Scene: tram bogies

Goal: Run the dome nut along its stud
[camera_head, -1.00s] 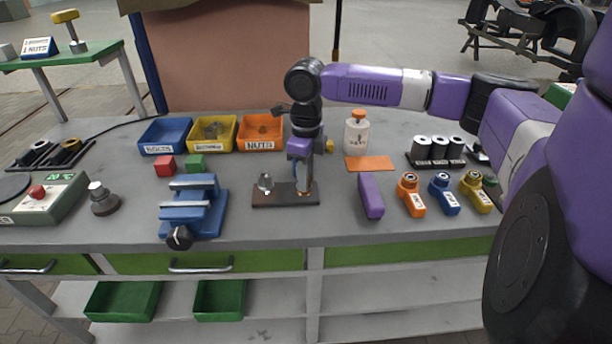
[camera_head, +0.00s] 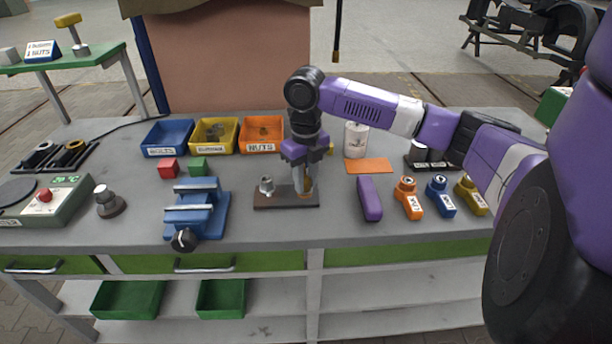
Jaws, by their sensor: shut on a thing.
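A dark brown block (camera_head: 270,203) lies on the bench, in front of the bins. A silver, rounded fitting (camera_head: 266,186) stands upright at its left end. My gripper (camera_head: 304,190) points straight down over the block's right end. Its fingers are shut on a small brass-coloured piece low between them, which I take for the dome nut (camera_head: 306,187) on its stud. The fingers hide most of the nut and the stud, so how far down the thread it sits cannot be told.
A blue vise (camera_head: 197,211) stands left of the block. A purple bar (camera_head: 369,198) and orange, blue and yellow tagged pieces lie to the right. An orange bin (camera_head: 261,131), an orange mat (camera_head: 368,166) and a white bottle (camera_head: 355,141) are behind.

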